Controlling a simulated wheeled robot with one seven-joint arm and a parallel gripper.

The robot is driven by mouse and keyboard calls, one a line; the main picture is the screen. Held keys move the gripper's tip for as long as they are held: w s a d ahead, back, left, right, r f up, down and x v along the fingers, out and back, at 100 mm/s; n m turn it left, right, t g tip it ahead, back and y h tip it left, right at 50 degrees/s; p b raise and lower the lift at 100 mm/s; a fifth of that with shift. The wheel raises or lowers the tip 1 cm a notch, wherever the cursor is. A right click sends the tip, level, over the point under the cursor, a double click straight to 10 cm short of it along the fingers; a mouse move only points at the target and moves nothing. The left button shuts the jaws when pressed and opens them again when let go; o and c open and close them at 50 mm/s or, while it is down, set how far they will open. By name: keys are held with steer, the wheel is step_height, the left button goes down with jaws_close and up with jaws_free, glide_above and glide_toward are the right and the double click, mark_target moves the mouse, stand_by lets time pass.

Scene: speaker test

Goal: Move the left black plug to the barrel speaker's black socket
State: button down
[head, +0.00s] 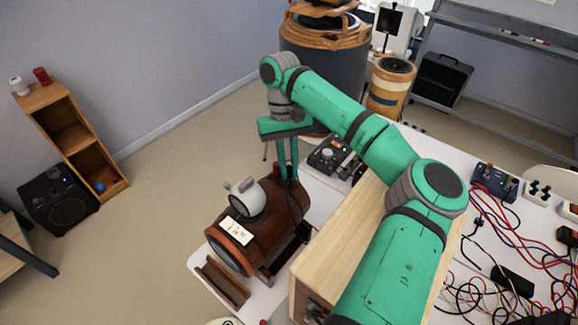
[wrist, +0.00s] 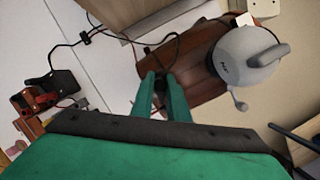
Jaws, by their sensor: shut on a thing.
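The barrel speaker (head: 285,207) is a brown wooden barrel lying on its side on a stand, with a white card on its near end. It also shows in the wrist view (wrist: 201,75). My gripper (head: 288,177) points down at the barrel's far end. In the wrist view its two green fingers (wrist: 161,77) are close together, shut on what seems to be the black plug, mostly hidden between them. A black cable (wrist: 164,40) loops from the fingertips over the barrel. The black socket cannot be made out, and I cannot tell whether the plug touches it.
A grey kettle-shaped object (head: 243,198) sits on the barrel, close to my gripper. A pale wooden box (head: 340,235) stands to its right. A black device (head: 335,157) lies behind on the white table. Tangled cables (head: 490,270) cover the table's right side.

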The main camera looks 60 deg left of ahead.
steer(key=shift+f, duration=0.75)
steer(key=c, duration=1.6)
jaws_free()
steer(key=shift+c, duration=0.2)
steer(key=shift+r, duration=0.1)
steer(key=shift+r, duration=3.65)
